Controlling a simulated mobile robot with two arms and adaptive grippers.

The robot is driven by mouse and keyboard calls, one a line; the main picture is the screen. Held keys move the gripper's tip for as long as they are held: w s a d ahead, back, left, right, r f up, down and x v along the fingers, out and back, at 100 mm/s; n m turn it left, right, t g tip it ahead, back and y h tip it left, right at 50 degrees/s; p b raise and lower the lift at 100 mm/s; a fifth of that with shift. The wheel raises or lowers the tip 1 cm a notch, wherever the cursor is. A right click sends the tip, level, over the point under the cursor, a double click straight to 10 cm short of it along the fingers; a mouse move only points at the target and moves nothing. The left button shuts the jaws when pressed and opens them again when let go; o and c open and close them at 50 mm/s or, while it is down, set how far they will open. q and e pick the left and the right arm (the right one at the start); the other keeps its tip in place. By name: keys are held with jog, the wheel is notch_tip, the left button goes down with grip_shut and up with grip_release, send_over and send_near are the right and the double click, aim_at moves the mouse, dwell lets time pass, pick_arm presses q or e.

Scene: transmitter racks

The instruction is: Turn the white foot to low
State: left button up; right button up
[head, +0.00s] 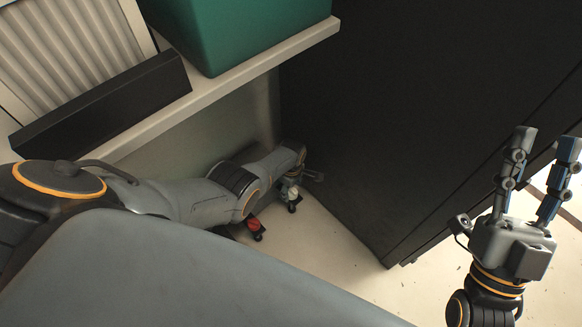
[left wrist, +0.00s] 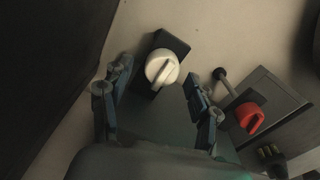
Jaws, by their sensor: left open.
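The white foot (left wrist: 162,67) is a round white knob with a raised grip bar on a dark base, in the left wrist view. In the head view, a small part of the white foot (head: 293,191) shows low beside the black cabinet, beneath my left wrist. My left gripper (left wrist: 157,76) is open, with one finger on each side of the white foot in that view. I cannot tell whether the fingers touch it. In the head view my left gripper (head: 300,180) is mostly hidden by its arm. My right gripper (head: 545,146) is open and empty at the right.
A tall black cabinet (head: 400,110) rises beside my left gripper. A shelf edge (head: 240,72) with a green bin (head: 240,30) is above my left arm.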

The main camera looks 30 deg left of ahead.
pick_arm(q)
notch_tip(320, 180, up, 12)
jog(key=shift+f, duration=0.25)
dwell(0.5)
jog(key=shift+s, duration=0.1)
dwell(0.4)
